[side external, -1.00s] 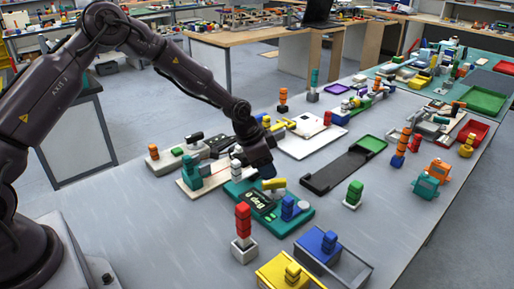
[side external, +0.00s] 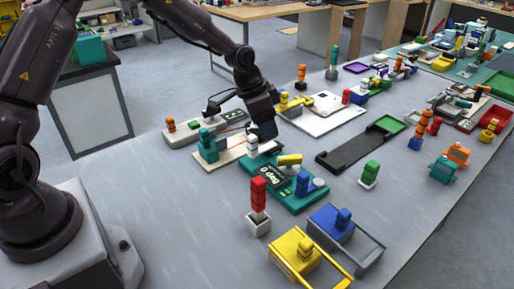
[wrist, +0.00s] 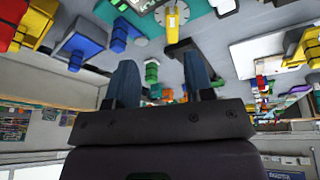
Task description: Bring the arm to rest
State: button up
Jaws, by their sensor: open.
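My gripper (side external: 265,130) is in the air above the work table in the side view, behind the teal board with a display (side external: 268,176). The display seems to read "0 deg". A yellow piece (side external: 289,160) and a blue piece (side external: 302,183) sit on the board. In the wrist view, my gripper (wrist: 160,75) shows two blue-grey fingers spread apart, with nothing held between them. That view is tilted, with the table at the top. The fingertips are dark and small in the side view.
A red stack (side external: 259,195), a blue box (side external: 330,224) and a yellow box (side external: 296,253) stand towards the front. A black tray (side external: 350,152) lies to the right. The table's left front is bare.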

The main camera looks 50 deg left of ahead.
jog(key=s+r+n+t+y, duration=0.1)
jog(key=s+r+n, duration=0.1)
jog(key=s+r, duration=0.8)
jog(key=s+d+r+n+t+y, duration=0.1)
jog(key=s+r+n, duration=0.2)
jog(key=s+r, duration=0.6)
jog(key=s, duration=0.9)
jog(key=shift+d+r+t, duration=0.2)
jog(key=shift+r+t, duration=0.1)
jog(key=shift+r, duration=0.1)
dwell(0.5)
